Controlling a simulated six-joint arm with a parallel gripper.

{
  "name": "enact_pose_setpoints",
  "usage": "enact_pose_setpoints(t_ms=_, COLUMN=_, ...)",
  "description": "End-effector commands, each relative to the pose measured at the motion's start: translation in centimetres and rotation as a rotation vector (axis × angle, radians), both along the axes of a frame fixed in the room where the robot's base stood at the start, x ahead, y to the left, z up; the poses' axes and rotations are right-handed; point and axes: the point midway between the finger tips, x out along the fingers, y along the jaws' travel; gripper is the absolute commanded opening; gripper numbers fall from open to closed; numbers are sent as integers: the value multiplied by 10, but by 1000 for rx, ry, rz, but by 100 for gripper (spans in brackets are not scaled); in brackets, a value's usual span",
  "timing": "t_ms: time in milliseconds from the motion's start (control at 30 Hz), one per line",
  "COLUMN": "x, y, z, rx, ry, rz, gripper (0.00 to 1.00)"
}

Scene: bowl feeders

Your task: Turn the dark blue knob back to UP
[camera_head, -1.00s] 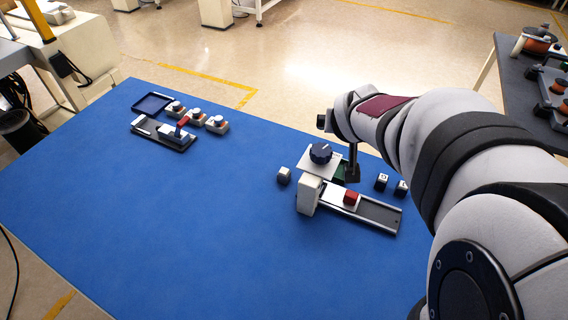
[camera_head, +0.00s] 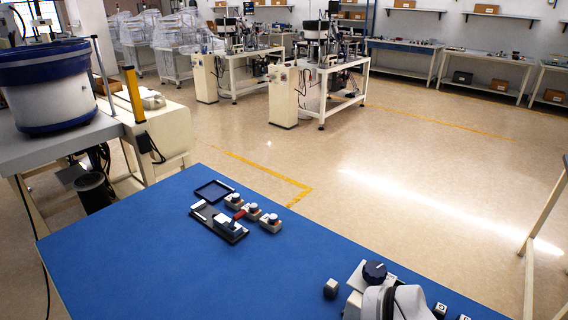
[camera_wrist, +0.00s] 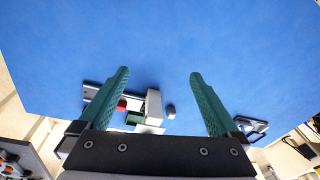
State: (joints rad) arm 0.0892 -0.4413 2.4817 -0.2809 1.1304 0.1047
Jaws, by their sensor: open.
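The dark blue knob (camera_head: 374,271) stands on a white plate (camera_head: 354,277) near the bottom right of the head view. It has a pale mark on top, but the setting it points to is too small to read. In the wrist view the knob cannot be made out; the white plate's edge (camera_wrist: 150,129) shows just above my gripper's body. My gripper (camera_wrist: 160,74) is open, its two green fingers wide apart with only blue table between the tips. In the head view only a pale part of my arm shows, in front of the knob; the fingers are out of sight.
A dark cube (camera_head: 331,288) stands left of the knob. The blue table's middle is clear.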

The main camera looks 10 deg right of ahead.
Motion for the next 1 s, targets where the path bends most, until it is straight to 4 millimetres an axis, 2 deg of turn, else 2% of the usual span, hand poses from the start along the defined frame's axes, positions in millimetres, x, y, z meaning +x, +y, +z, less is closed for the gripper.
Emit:
enact_pose_setpoints(t_ms=133, x=-7, y=6, z=-1, rx=16, ry=17, rz=4, gripper=98)
enact_pose_setpoints(t_ms=367, x=-7, y=6, z=-1, rx=17, ry=19, rz=4, gripper=98)
enact_pose_setpoints(t_ms=467, x=4, y=2, z=8, rx=16, ry=24, rz=-21, gripper=98)
enact_pose_setpoints(t_ms=567, x=52, y=-16, z=40, rx=14, ry=49, rz=-130, gripper=98)
enact_pose_setpoints(t_ms=600, x=80, y=-28, z=56, rx=13, ry=66, rz=-198, gripper=98)
enact_pose_setpoints(t_ms=700, x=148, y=-65, z=86, rx=13, ry=99, rz=-394, gripper=98)
enact_pose_setpoints(t_ms=800, x=199, y=-102, z=98, rx=21, ry=122, rz=-584, gripper=98)
enact_pose_setpoints(t_ms=900, x=230, y=-130, z=99, rx=33, ry=133, rz=-729, gripper=98)
enact_pose_setpoints(t_ms=1000, x=245, y=-145, z=97, rx=44, ry=136, rz=-815, gripper=98)
